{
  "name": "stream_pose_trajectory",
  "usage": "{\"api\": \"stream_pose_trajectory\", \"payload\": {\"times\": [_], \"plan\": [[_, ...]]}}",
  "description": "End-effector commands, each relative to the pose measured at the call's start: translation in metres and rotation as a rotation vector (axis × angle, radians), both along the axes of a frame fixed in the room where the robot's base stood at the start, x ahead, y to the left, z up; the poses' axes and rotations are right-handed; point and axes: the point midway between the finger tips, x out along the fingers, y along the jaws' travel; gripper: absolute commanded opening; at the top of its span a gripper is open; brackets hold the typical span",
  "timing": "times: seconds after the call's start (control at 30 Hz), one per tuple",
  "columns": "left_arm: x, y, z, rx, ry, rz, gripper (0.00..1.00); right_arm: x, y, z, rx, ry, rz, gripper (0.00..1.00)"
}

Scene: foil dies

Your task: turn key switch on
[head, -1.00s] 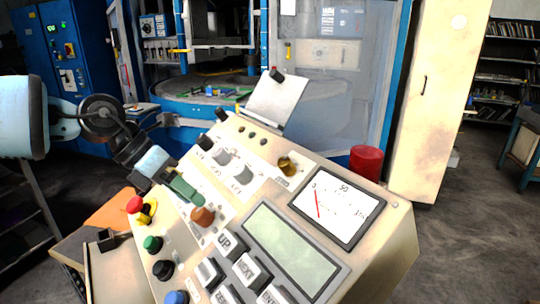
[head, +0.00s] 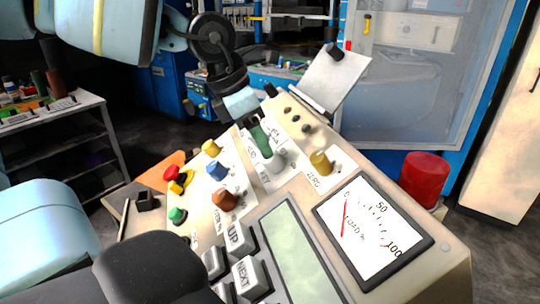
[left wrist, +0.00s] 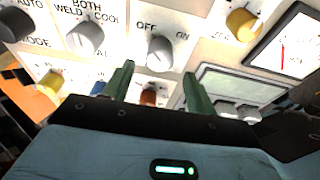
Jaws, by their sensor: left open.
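The key switch (left wrist: 160,52) is a pale grey knob between the OFF and ON labels on a sloping cream control panel; which label it points at is unclear. A pale grey knob, probably the same one, shows in the head view (head: 277,159) beside the green fingers. My left gripper (left wrist: 158,84) has its two green fingers apart with nothing between them. They point towards the OFF/ON knob, which lies just beyond the fingertips. In the head view my left gripper (head: 263,143) hangs over the panel's upper part, partly hiding knobs there. My right gripper is out of view.
Close around are another grey knob (left wrist: 85,37) labelled WELD, BOTH and COOL, a yellow knob (head: 321,163), a brown knob (head: 225,199) and a blue knob (head: 216,170). The meter (head: 372,232) and a red cylinder (head: 425,178) are to the right.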

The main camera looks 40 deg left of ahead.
Motion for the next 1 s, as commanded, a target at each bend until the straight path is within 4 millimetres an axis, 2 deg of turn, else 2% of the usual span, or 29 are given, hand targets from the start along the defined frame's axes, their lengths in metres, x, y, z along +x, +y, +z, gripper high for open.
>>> {"api": "stream_pose_trajectory", "payload": {"times": [0.1,0.3,0.47,0.73,1.0], "plan": [[0.006,-0.003,-0.020,0.000,0.006,0.001,0.57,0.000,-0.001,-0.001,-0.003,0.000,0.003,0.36],[0.015,-0.008,-0.042,0.000,0.003,0.001,0.57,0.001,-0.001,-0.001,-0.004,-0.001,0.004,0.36],[0.018,-0.010,-0.050,0.000,0.000,0.001,0.57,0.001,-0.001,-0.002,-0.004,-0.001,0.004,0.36],[0.018,-0.010,-0.051,-0.001,-0.001,0.001,0.57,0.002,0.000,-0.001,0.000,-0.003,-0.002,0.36],[0.018,-0.010,-0.050,-0.001,-0.001,0.002,0.23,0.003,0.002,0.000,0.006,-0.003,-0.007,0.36]]}}
